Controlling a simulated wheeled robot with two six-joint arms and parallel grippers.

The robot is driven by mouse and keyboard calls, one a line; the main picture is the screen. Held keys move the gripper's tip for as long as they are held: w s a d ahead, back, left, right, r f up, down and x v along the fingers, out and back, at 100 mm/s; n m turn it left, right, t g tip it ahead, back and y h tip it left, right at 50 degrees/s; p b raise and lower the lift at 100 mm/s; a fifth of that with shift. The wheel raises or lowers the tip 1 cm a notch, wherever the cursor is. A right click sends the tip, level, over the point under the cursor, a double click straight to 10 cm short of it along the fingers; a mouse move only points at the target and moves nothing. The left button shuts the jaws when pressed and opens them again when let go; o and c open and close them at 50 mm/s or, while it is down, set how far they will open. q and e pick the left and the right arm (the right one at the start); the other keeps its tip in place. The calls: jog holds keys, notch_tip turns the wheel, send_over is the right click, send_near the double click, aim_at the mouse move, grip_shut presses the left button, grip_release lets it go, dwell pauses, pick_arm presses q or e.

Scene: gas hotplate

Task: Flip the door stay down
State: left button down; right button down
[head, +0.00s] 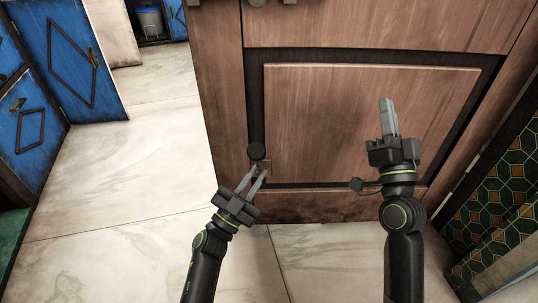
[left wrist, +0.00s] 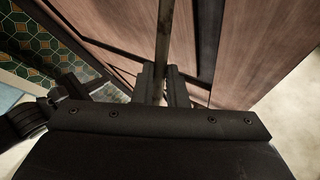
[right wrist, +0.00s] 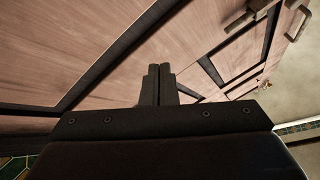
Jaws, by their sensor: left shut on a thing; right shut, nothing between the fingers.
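The door stay (head: 266,162) is a small brass-coloured piece low on the left side of the wooden door (head: 370,125), with a round black end (head: 257,151) above it. My left gripper (head: 261,170) is at the stay. In the left wrist view a narrow bar (left wrist: 164,35), which looks like the stay, runs up from between the nearly closed fingers (left wrist: 162,75). The gripped part is partly hidden. My right gripper (head: 386,101) is shut and empty in front of the door panel; its fingers touch each other in the right wrist view (right wrist: 160,69).
Blue cabinets (head: 80,60) stand at the left. Pale marble floor (head: 140,180) is open left of the door. A green tiled wall (head: 505,195) is close at the right. A small dark piece (head: 357,185) shows low in front of the door.

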aim_at(259, 166)
jog(key=w+a+f+n+g+y, duration=0.4)
jog(key=w+a+f+g+y, duration=0.25)
jog(key=a+g+y, duration=0.2)
jog(key=s+a+f+n+g+y, duration=0.1)
jog(key=s+a+n+g+y, duration=0.25)
jog(key=a+g, duration=0.45)
jog(key=s+a+f+n+g+y, duration=0.1)
jog(key=s+a+n+g+y, duration=0.1)
jog(key=a+n+g+y, duration=0.45)
jog(key=shift+s+d+f+m+g+h, duration=0.1)
jog(key=shift+s+f+m+g+h, duration=0.05)
jog(key=shift+s+f+m+h, duration=0.55)
jog(key=shift+s+d+f+m+g+h, duration=0.15)
jog(key=shift+s+f+m+h, duration=0.15)
jog(key=shift+s, duration=0.6)
